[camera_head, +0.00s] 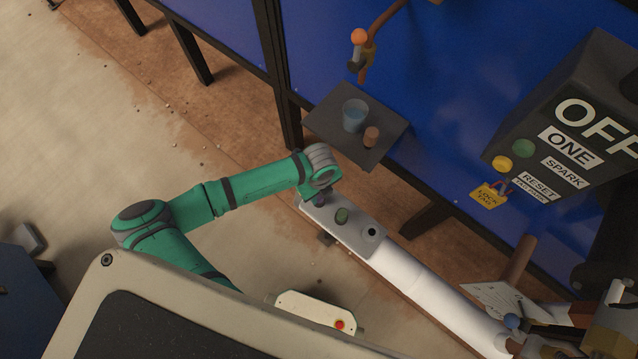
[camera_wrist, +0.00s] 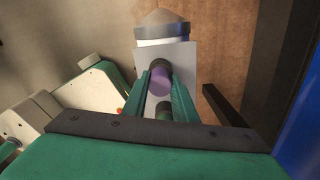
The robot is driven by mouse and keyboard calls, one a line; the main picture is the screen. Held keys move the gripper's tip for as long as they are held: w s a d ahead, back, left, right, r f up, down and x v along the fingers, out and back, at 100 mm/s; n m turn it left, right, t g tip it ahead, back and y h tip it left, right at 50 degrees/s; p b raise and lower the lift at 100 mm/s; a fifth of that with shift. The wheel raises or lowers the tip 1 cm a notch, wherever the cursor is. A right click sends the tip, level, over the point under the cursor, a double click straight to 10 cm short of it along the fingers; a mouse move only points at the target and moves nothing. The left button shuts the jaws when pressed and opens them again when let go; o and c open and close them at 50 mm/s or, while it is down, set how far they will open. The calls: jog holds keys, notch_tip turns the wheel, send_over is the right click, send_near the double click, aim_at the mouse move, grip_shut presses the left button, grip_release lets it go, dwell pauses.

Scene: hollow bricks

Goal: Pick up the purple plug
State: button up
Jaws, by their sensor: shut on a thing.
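The purple plug (camera_wrist: 160,80) stands at one end of a pale plate (camera_wrist: 183,58) in the wrist view. The two green fingers of my gripper (camera_wrist: 161,76) are shut on it, one on each side. In the head view my gripper (camera_head: 322,189) is over the upper-left end of the plate (camera_head: 357,238), and a small dark purple part of the plug (camera_head: 319,200) shows beneath it. I cannot tell whether the plug is seated or lifted. A green plug (camera_head: 342,215) stands mid-plate; it also shows between the fingers in the wrist view (camera_wrist: 164,111).
A dark round hole or socket (camera_head: 371,233) is at the plate's other end. A white pipe (camera_head: 425,285) extends from the plate. A grey shelf (camera_head: 325,118) with a blue cup (camera_head: 354,115) and a brown cylinder (camera_head: 371,138) is behind. A dark control box (camera_head: 575,130) hangs at right.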

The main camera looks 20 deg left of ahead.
jog(key=shift+r, duration=0.1)
notch_tip(320, 180, up, 18)
dwell(0.6)
